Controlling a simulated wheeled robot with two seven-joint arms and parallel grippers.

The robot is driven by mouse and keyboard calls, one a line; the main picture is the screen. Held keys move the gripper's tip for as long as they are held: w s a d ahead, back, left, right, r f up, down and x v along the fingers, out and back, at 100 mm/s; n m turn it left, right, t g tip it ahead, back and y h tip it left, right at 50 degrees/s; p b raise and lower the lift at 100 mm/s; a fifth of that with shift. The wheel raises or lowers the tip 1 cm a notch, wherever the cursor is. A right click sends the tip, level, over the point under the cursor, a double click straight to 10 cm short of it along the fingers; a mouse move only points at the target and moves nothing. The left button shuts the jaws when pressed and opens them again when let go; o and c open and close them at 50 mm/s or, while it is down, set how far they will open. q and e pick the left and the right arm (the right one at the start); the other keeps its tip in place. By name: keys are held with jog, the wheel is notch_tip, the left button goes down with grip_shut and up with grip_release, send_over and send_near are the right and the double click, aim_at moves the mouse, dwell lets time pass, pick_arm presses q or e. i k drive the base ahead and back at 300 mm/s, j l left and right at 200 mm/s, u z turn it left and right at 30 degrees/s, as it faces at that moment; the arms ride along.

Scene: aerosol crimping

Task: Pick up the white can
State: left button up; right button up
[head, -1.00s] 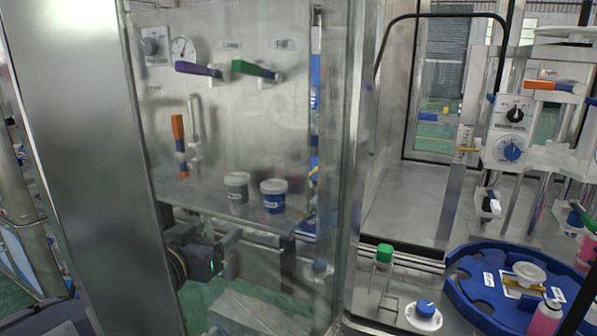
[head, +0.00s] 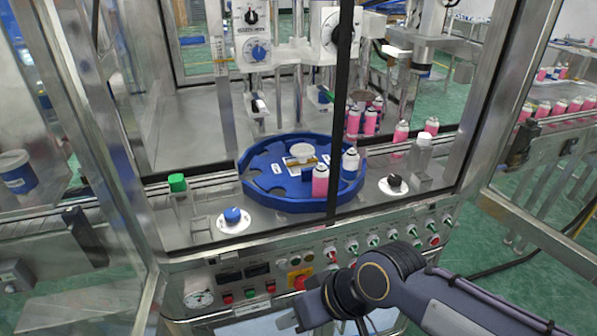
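My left gripper is out of view.
A green-capped holder (head: 179,198) and a blue knob (head: 233,215) are left of the turntable. A black knob (head: 394,182) and a white-capped clear holder (head: 421,156) are at its right. Several pink cans stand behind. A dark frame bar (head: 341,110) crosses before the turntable.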

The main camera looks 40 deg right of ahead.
aim_at(351, 159)
jog(key=k+j+z, duration=0.45)
jog(key=k+z, duration=0.25)
jog(key=i+l+z, duration=0.15)
jog(key=l, duration=0.2)
jog(key=i+l+z, duration=0.15)
jog(key=l, duration=0.2)
jog(key=i+l+z, duration=0.15)
jog(key=l, duration=0.2)
jog(key=i+l+u, duration=0.1)
jog(key=l, duration=0.2)
jog(key=i+l+u, duration=0.1)
jog(key=l, duration=0.25)
jog(key=i+l+u, duration=0.1)
jog(key=i+l, duration=0.15)
